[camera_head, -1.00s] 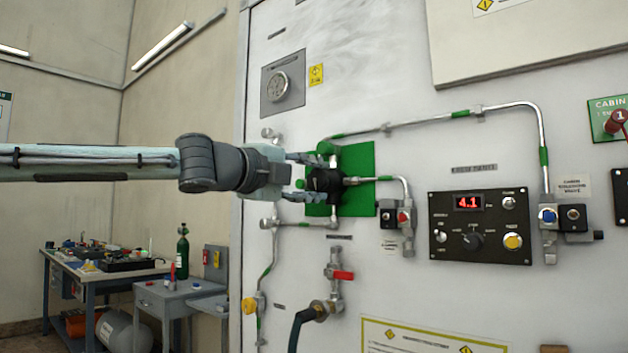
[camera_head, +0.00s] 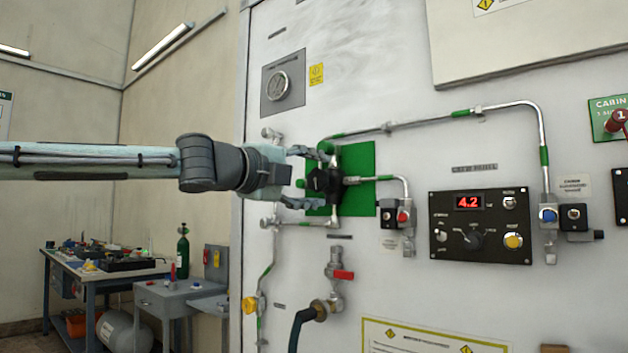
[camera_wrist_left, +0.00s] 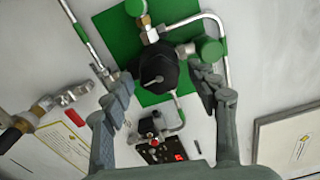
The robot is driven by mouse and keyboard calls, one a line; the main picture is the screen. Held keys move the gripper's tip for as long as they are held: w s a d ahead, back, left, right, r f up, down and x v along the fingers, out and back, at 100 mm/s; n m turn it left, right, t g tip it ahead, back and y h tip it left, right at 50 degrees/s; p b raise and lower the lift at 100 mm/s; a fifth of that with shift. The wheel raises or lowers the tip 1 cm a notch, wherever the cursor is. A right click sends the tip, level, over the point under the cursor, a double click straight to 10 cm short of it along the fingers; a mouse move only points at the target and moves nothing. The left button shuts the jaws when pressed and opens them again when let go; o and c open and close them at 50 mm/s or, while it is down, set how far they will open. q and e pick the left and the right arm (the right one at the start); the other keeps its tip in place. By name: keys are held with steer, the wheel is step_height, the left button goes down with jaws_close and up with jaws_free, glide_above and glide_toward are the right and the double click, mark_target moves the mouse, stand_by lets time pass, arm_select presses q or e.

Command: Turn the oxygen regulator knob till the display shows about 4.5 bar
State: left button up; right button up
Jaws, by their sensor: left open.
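The black oxygen regulator knob (camera_head: 322,183) sits in front of a green plate (camera_head: 358,165) on the white panel. It also shows in the left wrist view (camera_wrist_left: 158,72). My left gripper (camera_head: 306,178) is open, with its fingers on either side of the knob; in the left wrist view the fingertips (camera_wrist_left: 162,88) stand apart from it, with gaps on both sides. The display (camera_head: 468,202) on the black control box (camera_head: 480,250) reads 4.2 in red digits. My right gripper is not in view.
Metal pipes (camera_head: 510,106) with green bands run across the panel around the regulator. A red-handled valve (camera_head: 342,275) and a dark hose (camera_head: 303,325) are below. A round gauge (camera_head: 279,86) is above left. A workbench (camera_head: 95,268) stands at the far left.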

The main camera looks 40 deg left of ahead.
arm_select(q)
steer(key=s+a, duration=0.1)
steer(key=s, duration=1.1)
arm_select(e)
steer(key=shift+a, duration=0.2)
